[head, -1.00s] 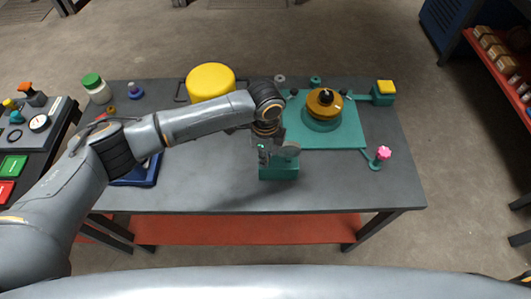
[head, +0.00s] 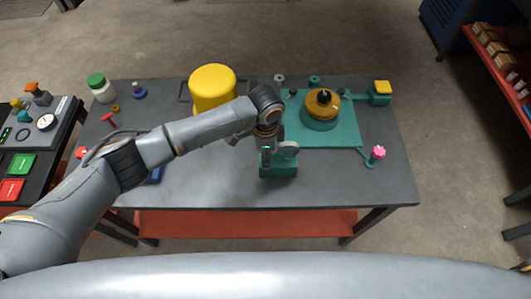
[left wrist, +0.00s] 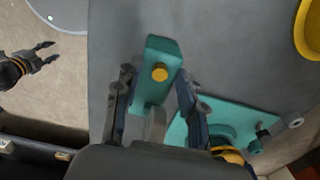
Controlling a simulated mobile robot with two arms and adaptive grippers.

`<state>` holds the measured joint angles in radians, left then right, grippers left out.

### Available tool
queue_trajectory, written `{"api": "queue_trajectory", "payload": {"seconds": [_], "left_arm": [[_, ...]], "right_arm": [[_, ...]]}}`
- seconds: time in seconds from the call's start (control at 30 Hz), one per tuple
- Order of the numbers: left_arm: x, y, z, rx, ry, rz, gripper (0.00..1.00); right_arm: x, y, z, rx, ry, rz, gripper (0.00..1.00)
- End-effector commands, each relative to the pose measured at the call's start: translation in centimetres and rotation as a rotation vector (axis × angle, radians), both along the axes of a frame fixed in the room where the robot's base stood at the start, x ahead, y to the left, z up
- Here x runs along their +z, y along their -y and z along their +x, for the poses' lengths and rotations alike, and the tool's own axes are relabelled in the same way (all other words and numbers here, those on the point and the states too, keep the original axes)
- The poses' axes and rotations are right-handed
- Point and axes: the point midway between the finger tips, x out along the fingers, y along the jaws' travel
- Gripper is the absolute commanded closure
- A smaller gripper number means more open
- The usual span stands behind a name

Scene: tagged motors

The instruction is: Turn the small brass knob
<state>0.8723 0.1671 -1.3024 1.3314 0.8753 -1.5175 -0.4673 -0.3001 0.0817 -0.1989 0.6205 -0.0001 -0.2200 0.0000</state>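The small brass knob (left wrist: 160,73) sits on a teal block (left wrist: 164,52) in the left wrist view. The block stands near the table's front edge in the head view (head: 278,170), where I cannot make out the knob. My left gripper (left wrist: 154,78) is open, with one finger on each side of the block and knob; I see no contact. It also shows just above the block in the head view (head: 267,158). A grey disc-like part (head: 288,148) is beside it. My right gripper (left wrist: 40,56) is open and empty, away from the table.
A teal plate (head: 345,133) carries a round orange-brown part (head: 323,101). A yellow drum (head: 212,88) stands behind my left arm. The front right tabletop is clear.

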Motion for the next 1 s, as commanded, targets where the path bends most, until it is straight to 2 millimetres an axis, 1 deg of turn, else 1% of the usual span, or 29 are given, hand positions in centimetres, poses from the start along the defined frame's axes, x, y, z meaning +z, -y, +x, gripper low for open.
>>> {"api": "queue_trajectory", "payload": {"seconds": [0.17,0.27,0.37,0.6,0.7,0.83,1.0], "left_arm": [[0.1,0.0,0.0,-0.001,0.000,0.000,0.60],[1.0,0.0,0.1,-0.001,0.002,-0.002,0.60],[2.6,0.1,0.1,-0.002,0.003,-0.003,0.60],[7.8,0.0,0.1,-0.002,0.003,-0.003,0.60],[9.6,0.0,0.1,-0.001,0.003,-0.001,0.60],[11.2,0.0,0.1,-0.001,0.001,-0.001,0.60],[12.0,0.0,0.0,0.000,0.000,0.000,0.60]], "right_arm": [[0.0,-0.2,0.1,0.001,0.000,0.003,0.60],[0.0,-0.2,0.1,0.001,0.000,0.003,0.60],[0.0,-0.2,0.0,0.001,0.001,0.002,0.60],[0.0,-0.2,0.0,0.001,0.000,0.002,0.60],[0.0,-0.1,0.0,0.000,0.000,0.002,0.60],[0.0,-0.1,0.0,0.000,0.000,0.002,0.60],[0.0,-0.1,0.0,0.000,0.000,0.002,0.60]]}}
